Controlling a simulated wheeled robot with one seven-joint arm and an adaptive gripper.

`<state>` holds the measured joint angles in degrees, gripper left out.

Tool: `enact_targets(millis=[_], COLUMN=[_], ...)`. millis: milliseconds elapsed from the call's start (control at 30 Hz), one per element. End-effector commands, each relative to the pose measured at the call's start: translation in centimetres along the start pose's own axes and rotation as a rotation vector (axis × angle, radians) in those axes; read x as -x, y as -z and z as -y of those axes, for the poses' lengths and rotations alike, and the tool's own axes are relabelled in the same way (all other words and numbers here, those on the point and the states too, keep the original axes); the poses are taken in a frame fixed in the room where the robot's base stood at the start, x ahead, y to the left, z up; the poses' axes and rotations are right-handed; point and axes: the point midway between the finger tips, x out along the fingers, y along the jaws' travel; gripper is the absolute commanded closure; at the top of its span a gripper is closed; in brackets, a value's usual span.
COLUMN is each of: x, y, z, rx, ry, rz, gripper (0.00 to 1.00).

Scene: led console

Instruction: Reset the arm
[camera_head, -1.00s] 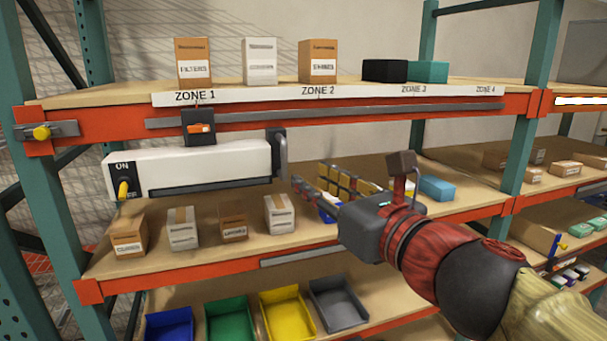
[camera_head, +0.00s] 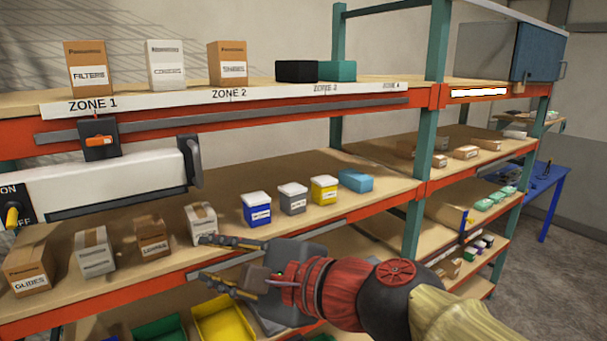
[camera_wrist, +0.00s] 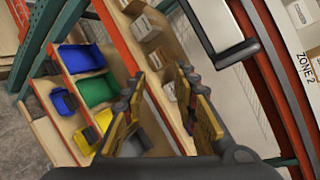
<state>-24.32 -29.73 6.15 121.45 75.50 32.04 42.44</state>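My gripper (camera_head: 222,262) is in front of the middle shelf's front edge in the head view, pointing left. Its two fingers are spread apart with nothing between them. In the wrist view the open fingers (camera_wrist: 160,105) show at the lower middle, with yellowish pads facing each other. My red and black arm reaches in from the lower right of the head view.
The white console (camera_head: 110,190) with a yellow switch (camera_head: 13,214) hangs at left. Boxes and small lidded bins (camera_head: 257,208) stand on the middle shelf (camera_head: 330,221). A yellow bin (camera_head: 222,322) is below my gripper. A blue table (camera_head: 545,190) stands at right.

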Motion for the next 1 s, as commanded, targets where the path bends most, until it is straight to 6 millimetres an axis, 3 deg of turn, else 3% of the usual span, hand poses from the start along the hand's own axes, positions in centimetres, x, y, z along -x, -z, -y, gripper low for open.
enact_targets(millis=[100,267,500,733,800,1000], x=[1.1,4.5,12.7,20.8,22.0,23.1], y=[3.3,9.6,20.5,28.4,29.6,30.5], z=[-6.0,-13.7,-23.1,-28.5,-29.2,-29.4], rx=[0.349,0.786,1.253,1.376,1.36,1.324], ry=[-0.155,-0.402,-0.82,-1.114,-1.128,-1.117], rz=[-0.049,-0.1,-0.154,-0.264,-0.308,-0.37], gripper=[0.71,0.71,0.71,0.71,0.71,0.71])
